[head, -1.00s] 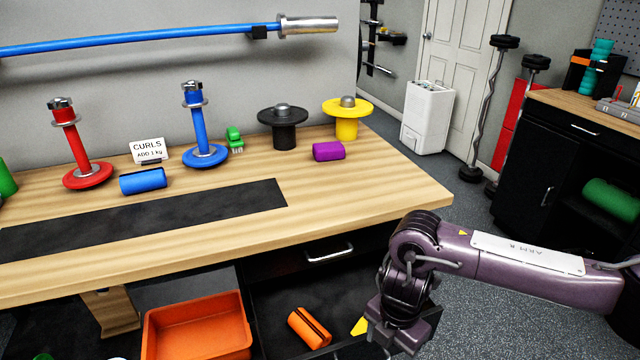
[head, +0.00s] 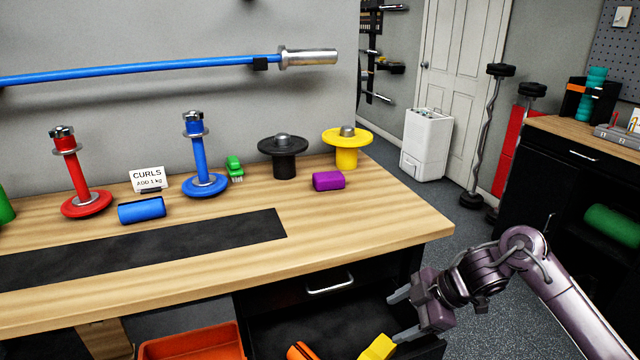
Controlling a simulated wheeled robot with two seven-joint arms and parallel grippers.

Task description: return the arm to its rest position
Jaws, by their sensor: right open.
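My right arm comes in from the lower right with a bent elbow. Its gripper (head: 402,315) points left beside the bench's right front, over the right side of the open drawer. The two grey fingers are apart, with nothing seen between them. A yellow block (head: 378,347) lies in the drawer (head: 320,325), just below and left of the fingers. An orange roll (head: 300,352) is partly cut off by the bottom edge. My left gripper is not in view.
The wooden bench (head: 370,222) carries red (head: 80,180) and blue (head: 195,155) dumbbell handles, a purple block (head: 328,181), and black (head: 284,160) and yellow (head: 346,150) plate stands. An orange bin (head: 190,343) is below.

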